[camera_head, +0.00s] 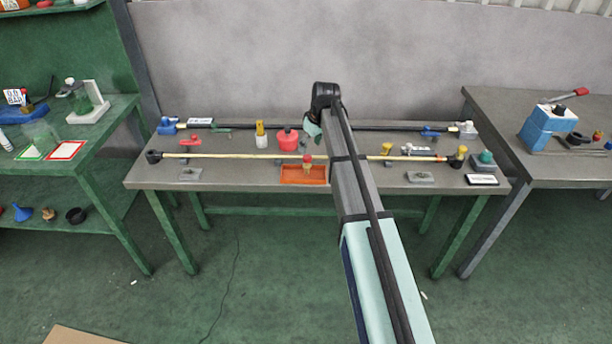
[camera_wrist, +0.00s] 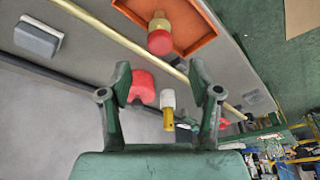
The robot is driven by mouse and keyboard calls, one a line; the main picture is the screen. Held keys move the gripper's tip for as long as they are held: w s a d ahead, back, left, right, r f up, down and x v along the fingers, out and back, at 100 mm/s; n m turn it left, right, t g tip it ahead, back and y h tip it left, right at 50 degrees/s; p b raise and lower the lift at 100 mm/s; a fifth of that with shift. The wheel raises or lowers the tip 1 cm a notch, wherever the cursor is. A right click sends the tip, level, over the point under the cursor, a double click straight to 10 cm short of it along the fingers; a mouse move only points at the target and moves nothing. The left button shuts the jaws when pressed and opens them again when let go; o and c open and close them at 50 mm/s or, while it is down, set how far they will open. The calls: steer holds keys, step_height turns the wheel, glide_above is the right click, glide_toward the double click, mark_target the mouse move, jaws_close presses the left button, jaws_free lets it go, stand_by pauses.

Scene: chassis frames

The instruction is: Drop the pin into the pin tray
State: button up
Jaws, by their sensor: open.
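The orange pin tray (camera_head: 289,178) sits at the front middle of the grey table and also shows at the top of the wrist view (camera_wrist: 193,28). The pin (camera_head: 307,159), with a red head and a yellowish lower part, stands upright over the tray's area. It also shows in the wrist view (camera_wrist: 160,42), overlapping the tray; I cannot tell whether its lower end touches the tray floor. My gripper (camera_wrist: 161,78) is open, with nothing between its fingers, and the pin is apart from it. In the head view my arm hides most of the gripper.
A long yellow rod (camera_head: 235,156) runs across the table just behind the tray, and a dark rod (camera_head: 235,127) lies farther back. A red knobbed piece (camera_head: 288,140) and a yellow-and-white piece (camera_head: 261,136) stand between them. Grey blocks (camera_head: 191,174) sit near the front edge.

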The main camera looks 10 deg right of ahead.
steer(key=v, duration=0.5)
steer(key=shift+s+r, duration=0.1)
steer(key=shift+r, duration=0.25)
steer(key=s+f+m+g+h, duration=0.1)
steer(key=s+f+m+g, duration=0.15)
steer(key=s+f, duration=1.15)
steer(key=s+f+m+g, duration=0.1)
steer(key=s+f+m, duration=0.3)
steer(key=s+f, duration=1.05)
steer(key=s+f+g, duration=0.2)
steer(key=s+f, duration=0.4)
steer(key=s, duration=0.5)
steer(key=s+a+f+g, duration=0.1)
steer(key=s+f+g, duration=0.1)
steer(key=s+f, duration=0.5)
steer(key=s+f+g, duration=0.2)
steer(key=s+f, duration=0.5)
steer(key=s, duration=0.8)
steer(key=shift+a+h, duration=0.4)
